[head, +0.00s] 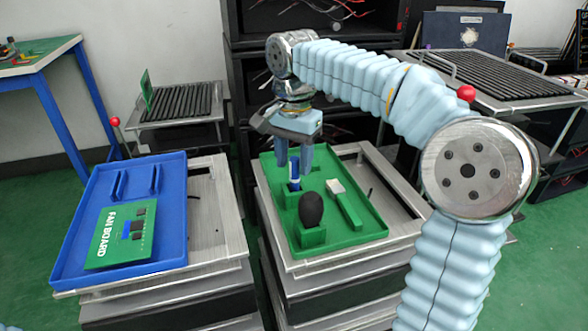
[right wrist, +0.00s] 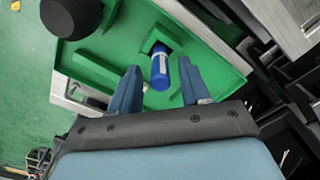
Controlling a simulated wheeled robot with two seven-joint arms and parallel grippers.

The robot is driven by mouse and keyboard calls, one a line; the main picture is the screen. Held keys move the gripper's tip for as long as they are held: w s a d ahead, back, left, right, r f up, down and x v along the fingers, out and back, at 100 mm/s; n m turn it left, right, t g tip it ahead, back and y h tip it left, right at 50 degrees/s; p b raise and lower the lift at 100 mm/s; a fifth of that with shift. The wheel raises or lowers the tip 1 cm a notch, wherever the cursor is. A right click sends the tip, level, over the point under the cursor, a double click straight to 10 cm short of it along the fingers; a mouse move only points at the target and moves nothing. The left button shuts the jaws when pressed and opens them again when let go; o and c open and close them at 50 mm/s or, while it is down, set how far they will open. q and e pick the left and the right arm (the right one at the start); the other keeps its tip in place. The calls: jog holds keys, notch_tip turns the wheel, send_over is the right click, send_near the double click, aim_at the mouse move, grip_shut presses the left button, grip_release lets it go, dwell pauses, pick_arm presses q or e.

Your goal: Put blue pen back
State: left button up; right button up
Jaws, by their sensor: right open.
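The blue pen (head: 295,178) stands in a green holder in the green tray (head: 365,229). In the right wrist view the blue pen (right wrist: 160,72) shows between my fingers with its lower end in a square opening of the holder. My right gripper (head: 294,170) is over the pen, with one finger on each side; it also shows in the right wrist view (right wrist: 160,85). It is open, with gaps between the fingers and the pen. My left gripper is not in view.
The green tray also holds a black rounded object (head: 311,209) in a green holder and a brush-like item (head: 336,187). A blue tray (head: 68,262) with a green fan board (head: 121,235) stands to the left. Black racks stand behind.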

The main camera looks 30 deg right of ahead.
notch_tip(320, 180, up, 8)
jog(key=shift+p, duration=0.85)
